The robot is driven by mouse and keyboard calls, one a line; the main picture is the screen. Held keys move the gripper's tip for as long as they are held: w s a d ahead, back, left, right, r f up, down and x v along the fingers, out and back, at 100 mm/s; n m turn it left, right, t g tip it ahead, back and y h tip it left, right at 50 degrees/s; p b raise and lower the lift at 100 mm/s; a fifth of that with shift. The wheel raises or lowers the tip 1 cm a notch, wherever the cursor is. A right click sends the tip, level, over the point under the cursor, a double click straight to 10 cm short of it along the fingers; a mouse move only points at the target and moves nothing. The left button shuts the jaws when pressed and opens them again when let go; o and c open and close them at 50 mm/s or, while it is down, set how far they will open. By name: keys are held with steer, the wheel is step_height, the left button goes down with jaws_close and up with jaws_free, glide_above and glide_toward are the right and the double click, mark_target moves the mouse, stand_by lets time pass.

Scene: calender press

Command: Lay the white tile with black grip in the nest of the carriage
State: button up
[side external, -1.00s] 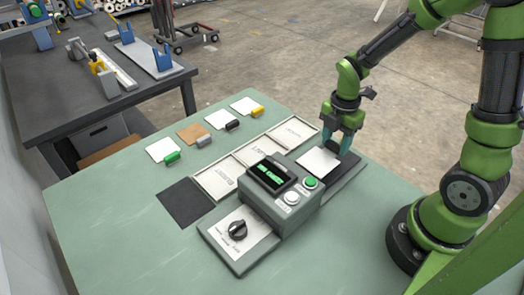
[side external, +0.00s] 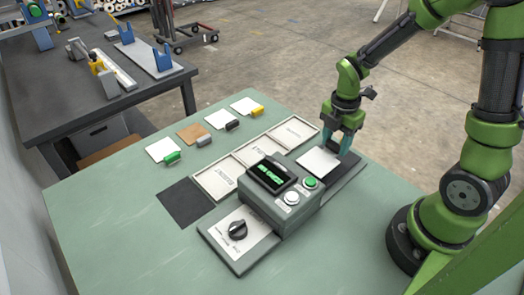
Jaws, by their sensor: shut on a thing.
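A white tile (side external: 318,162) lies flat over the dark plate (side external: 347,176) to the right of the control box, which looks like the carriage. My gripper (side external: 346,146), with teal fingers, is shut at the tile's far right edge. The fingers hide the grip there, so its colour does not show. I cannot tell whether the tile rests on the plate or hangs just above it; the nest is hidden under it. Another white tile (side external: 223,119) with a black grip (side external: 233,126) lies on the green table, in the row at the back.
In the same row lie a green-gripped white tile (side external: 161,149), a grey-gripped tan tile (side external: 192,132) and a yellow-gripped white tile (side external: 244,105). A framed tray (side external: 222,183) with labelled sections runs in front. The control box (side external: 281,196) stands close to the held tile.

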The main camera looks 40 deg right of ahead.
steer(key=shift+f, duration=0.2)
steer(key=shift+f, duration=0.6)
steer(key=shift+f, duration=0.65)
stand_by(1.1)
steer(key=o, duration=1.6)
steer(key=shift+c, duration=0.2)
steer(key=shift+r, duration=0.1)
steer(key=shift+r, duration=3.45)
